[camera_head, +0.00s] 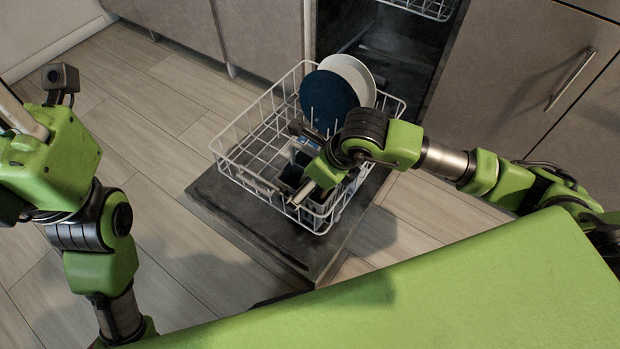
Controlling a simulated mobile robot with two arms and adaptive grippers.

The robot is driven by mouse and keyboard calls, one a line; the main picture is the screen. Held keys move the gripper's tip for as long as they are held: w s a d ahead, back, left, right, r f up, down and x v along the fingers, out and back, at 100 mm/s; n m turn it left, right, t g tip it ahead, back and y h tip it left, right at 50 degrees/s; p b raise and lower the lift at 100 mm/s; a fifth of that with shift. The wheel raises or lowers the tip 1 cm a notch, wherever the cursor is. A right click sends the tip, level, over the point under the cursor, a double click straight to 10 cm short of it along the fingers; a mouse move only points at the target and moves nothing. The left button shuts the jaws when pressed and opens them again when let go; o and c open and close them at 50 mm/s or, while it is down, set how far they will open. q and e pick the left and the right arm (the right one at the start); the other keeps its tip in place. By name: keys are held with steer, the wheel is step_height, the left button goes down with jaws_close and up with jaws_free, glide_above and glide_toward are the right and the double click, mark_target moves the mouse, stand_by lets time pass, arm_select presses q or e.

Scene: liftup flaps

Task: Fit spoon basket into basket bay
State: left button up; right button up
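The spoon basket (291,176), dark with pale-edged compartments, shows inside the front part of the white wire dish rack (240,165). My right gripper (305,190) is down at the basket's right side, over the rack. Its fingers are too small and partly hidden to tell whether they grip the basket. The basket bay cannot be told apart from the rack's wires, and I cannot tell whether the basket is seated. My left gripper (18,118) is at the left edge, far from the rack and partly cut off. Its opening is not clear.
A dark blue plate (328,100) and a white plate (352,78) stand upright at the rack's back. The rack rests over the lowered dishwasher door (235,212). Cabinets (545,75) flank the dishwasher. The wood floor (165,150) left of the rack is clear.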

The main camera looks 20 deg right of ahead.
steer(key=shift+s+d+f, duration=0.2)
steer(key=shift+s+f, duration=0.05)
steer(key=shift+f, duration=0.15)
steer(key=shift+s+d+f, duration=0.2)
steer(key=shift+f, duration=0.2)
steer(key=o, duration=1.7)
steer(key=shift+r, duration=0.1)
steer(key=v, duration=0.8)
steer(key=w+v, duration=0.1)
steer(key=v, duration=0.3)
steer(key=shift+s+a+r, duration=0.1)
steer(key=shift+a+r, duration=0.2)
steer(key=shift+r, duration=0.3)
